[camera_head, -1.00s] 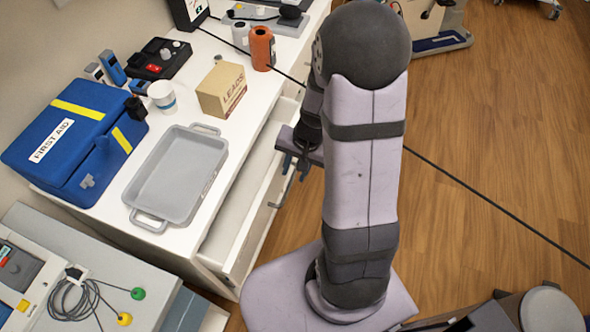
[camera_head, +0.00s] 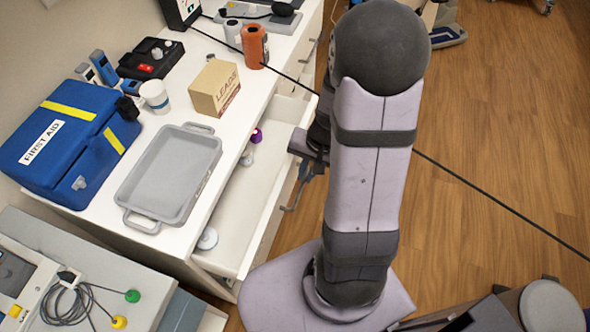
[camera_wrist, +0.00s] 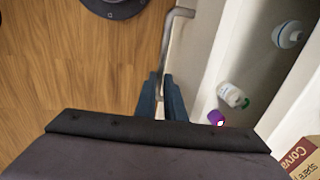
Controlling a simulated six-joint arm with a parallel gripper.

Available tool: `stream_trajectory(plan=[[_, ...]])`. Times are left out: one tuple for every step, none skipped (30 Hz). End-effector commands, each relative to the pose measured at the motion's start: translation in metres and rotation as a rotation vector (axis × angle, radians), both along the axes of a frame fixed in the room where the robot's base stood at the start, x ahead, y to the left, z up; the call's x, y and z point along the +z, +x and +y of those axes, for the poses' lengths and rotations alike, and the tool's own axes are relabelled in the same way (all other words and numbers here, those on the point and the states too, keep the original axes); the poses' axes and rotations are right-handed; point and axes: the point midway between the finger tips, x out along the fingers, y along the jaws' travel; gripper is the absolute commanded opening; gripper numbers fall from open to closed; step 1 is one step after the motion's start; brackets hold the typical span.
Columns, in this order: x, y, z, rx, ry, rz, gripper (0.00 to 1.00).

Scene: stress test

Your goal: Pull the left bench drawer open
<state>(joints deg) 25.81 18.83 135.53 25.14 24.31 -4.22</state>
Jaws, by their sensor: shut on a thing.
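The left bench drawer (camera_head: 229,258) stands well out from the white bench, and its inside shows. Its grey bar handle (camera_head: 289,208) is on the front face. My gripper (camera_head: 303,176) is at the handle, partly hidden behind my arm in the head view. In the wrist view my gripper's blue fingers (camera_wrist: 162,100) are shut on the handle (camera_wrist: 172,45). Inside the drawer are a white bottle with a green part (camera_wrist: 231,95), a purple-topped item (camera_wrist: 216,117) and a white round container (camera_wrist: 288,35).
On the bench top (camera_head: 205,205) stand a grey tray (camera_head: 127,211), a cardboard box (camera_head: 214,88), a paper cup (camera_head: 155,97), a blue first aid bag (camera_head: 62,145) and an orange bottle (camera_head: 254,46). A black cable (camera_head: 480,188) runs across the view.

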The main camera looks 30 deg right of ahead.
Motion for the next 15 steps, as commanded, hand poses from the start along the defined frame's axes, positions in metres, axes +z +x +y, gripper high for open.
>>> stream_trajectory(plan=[[0.0003,-0.0007,-0.0017,-0.002,-0.001,-0.003,0.00],[0.0005,-0.0011,-0.0019,-0.002,-0.001,-0.003,0.00],[0.0007,-0.0012,-0.0019,0.000,0.000,-0.003,0.00],[0.0008,-0.0011,-0.0017,0.000,0.000,-0.003,0.00],[0.0009,-0.0010,-0.0016,0.000,0.000,-0.003,0.00],[0.0009,-0.0009,-0.0015,0.001,0.000,-0.003,0.00],[0.0009,-0.0008,-0.0016,0.000,0.000,-0.003,0.00],[0.0009,-0.0008,-0.0016,0.000,0.000,-0.003,0.00],[0.0009,-0.0008,-0.0016,0.000,0.000,-0.003,0.00],[0.0009,-0.0008,-0.0016,0.000,0.000,-0.003,0.16],[0.0009,-0.0008,-0.0015,0.000,0.000,-0.003,0.23],[0.0009,-0.0008,-0.0016,0.000,0.000,-0.003,0.28],[0.0009,-0.0008,-0.0014,0.000,0.000,-0.003,0.28],[0.0008,-0.0009,-0.0015,0.000,0.000,-0.003,0.28],[0.0008,-0.0009,-0.0015,0.000,0.000,-0.003,0.28]])
